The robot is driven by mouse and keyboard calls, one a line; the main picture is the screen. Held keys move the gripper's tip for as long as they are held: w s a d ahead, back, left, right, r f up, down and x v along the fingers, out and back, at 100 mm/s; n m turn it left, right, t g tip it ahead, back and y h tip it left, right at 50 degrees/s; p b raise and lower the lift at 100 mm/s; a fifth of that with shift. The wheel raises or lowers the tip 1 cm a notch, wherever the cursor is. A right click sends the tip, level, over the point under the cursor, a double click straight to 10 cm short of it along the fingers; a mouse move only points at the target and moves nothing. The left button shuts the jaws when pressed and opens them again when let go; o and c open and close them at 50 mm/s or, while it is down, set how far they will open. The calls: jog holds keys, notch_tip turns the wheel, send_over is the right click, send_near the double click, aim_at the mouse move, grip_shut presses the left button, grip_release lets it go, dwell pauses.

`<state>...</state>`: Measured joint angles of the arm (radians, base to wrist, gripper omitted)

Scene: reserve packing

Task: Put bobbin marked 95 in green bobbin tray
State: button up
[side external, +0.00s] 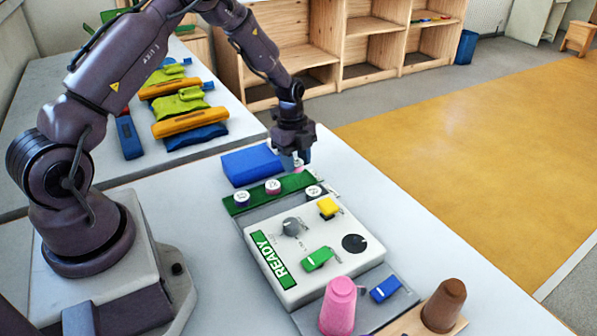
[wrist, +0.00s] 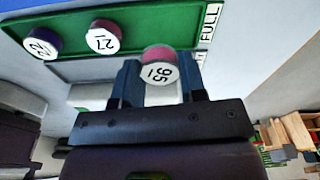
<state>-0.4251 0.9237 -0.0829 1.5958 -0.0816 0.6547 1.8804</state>
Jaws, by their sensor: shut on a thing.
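The bobbin marked 95 (wrist: 160,70), white-faced with a pink-red body, is held between the fingers of my gripper (wrist: 160,85) in the wrist view. In the side view my gripper (side external: 296,160) is above the right end of the green bobbin tray (side external: 257,194), and only a little pink of the bobbin shows below the fingers. The tray also shows in the wrist view (wrist: 130,14). The gap between the held bobbin and the tray is hard to judge.
A blue box (side external: 248,166) stands behind the tray. In front is a white READY panel (side external: 312,245) with knobs and switches. A pink cup (side external: 339,305) and a brown cup (side external: 444,304) stand nearer the camera.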

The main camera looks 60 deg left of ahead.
aim_at(299, 181)
jog(key=shift+w+a+f, duration=0.15)
jog(key=shift+w+f, duration=0.3)
jog(key=shift+f, duration=1.7)
jog(key=shift+f, duration=0.1)
jog(key=o, duration=0.7)
